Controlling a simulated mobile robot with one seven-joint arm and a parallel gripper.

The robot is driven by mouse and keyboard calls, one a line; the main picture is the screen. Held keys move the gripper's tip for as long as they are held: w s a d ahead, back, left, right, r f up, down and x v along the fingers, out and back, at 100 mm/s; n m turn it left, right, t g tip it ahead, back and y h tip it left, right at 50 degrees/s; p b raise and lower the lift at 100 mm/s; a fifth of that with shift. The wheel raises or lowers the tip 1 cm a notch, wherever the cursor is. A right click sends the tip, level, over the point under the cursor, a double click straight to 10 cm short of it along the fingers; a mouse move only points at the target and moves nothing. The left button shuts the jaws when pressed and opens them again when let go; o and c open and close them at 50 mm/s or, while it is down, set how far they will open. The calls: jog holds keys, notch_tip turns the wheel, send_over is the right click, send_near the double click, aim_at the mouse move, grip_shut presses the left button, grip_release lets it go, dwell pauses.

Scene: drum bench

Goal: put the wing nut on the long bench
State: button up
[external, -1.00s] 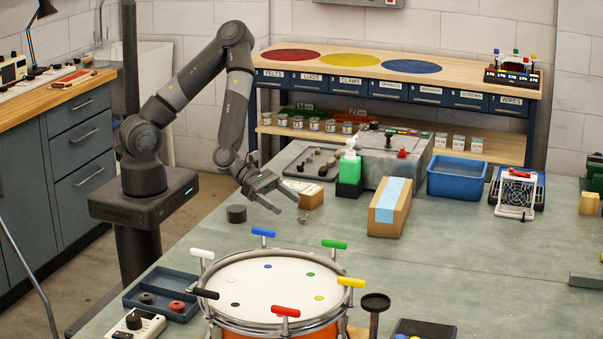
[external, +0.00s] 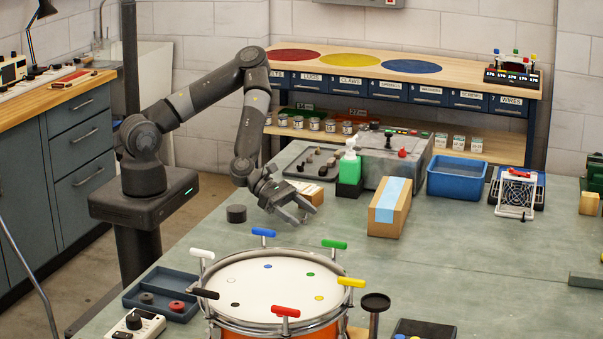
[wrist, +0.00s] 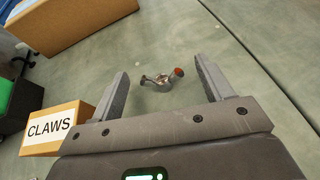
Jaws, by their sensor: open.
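A small silvery wing nut (wrist: 160,80) with a reddish tip lies on the grey-green drum bench (external: 480,265). In the wrist view it sits between and slightly beyond the tips of my open gripper (wrist: 160,85), apart from both fingers. In the external view my gripper (external: 298,214) is low over the bench, behind the drum, and mostly hides the wing nut. A wooden-topped bench (external: 470,75) with red, yellow and blue circles stands along the back wall; a wooden-topped cabinet (external: 75,90) stands at left. I cannot tell which is called the long bench.
A CLAWS box (wrist: 55,128) stands close to my left finger. A taped carton (external: 389,208), a green bottle (external: 349,172) and a blue bin (external: 458,178) are to the right. The drum (external: 270,290) with coloured T-handles is in front. The bench's right middle is clear.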

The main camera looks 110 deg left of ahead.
jog(key=shift+x, duration=0.8)
jog(key=shift+c, duration=0.4)
jog(key=c, duration=1.1)
jog(key=shift+o, duration=0.2)
